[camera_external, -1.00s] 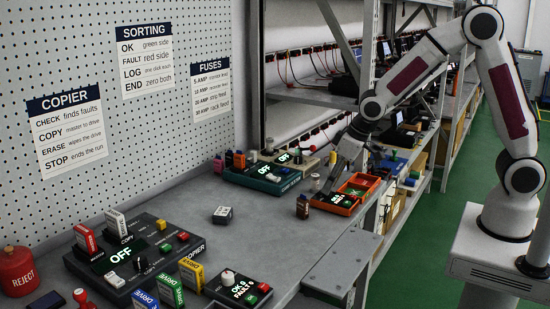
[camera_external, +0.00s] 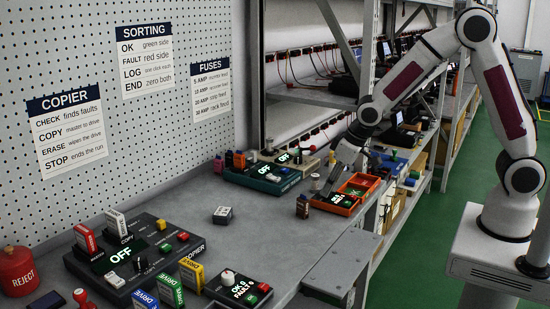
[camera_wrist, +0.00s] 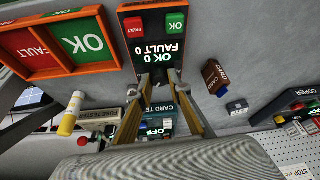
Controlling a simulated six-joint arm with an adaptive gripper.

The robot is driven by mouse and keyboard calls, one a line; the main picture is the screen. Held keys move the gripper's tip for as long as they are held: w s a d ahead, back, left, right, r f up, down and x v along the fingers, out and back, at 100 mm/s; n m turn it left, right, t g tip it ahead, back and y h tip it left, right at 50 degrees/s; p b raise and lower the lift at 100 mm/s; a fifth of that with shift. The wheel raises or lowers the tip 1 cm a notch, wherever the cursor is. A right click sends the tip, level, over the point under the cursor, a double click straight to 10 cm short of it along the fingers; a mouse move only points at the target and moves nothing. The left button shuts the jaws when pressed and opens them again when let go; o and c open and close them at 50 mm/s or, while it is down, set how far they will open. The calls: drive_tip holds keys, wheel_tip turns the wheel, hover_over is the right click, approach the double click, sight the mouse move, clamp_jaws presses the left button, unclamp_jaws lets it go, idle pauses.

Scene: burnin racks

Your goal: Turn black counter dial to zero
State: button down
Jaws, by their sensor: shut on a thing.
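My gripper (camera_external: 335,180) is at the orange-edged counter (camera_external: 347,209) on the right part of the bench. In the wrist view its two yellowish fingers (camera_wrist: 163,84) close at the near end of this black-faced counter, just below its display (camera_wrist: 157,51), which reads OK 0, FAULT 0. The gripper is shut on the counter's dial, which is mostly hidden between the fingertips. A separate black counter (camera_external: 218,291) with a white dial (camera_external: 228,277) stands at the front of the bench, apart from my gripper; its display appears to read OK 0, FAULT 0.
Beside the gripped counter is an orange tray (camera_wrist: 45,71) with red FAULT and green OK compartments. A yellow-and-white cylinder (camera_wrist: 71,113) is near the tray. The black copier (camera_external: 150,252) stands front left. The middle bench is mostly clear.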

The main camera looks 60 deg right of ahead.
drive_tip(key=shift+n+y, duration=0.3)
drive_tip(key=shift+n, duration=0.4)
idle(0.4)
drive_tip(key=c, duration=1.9)
unclamp_jaws()
drive_tip(key=shift+r, duration=0.15)
drive_tip(key=shift+v, duration=5.95)
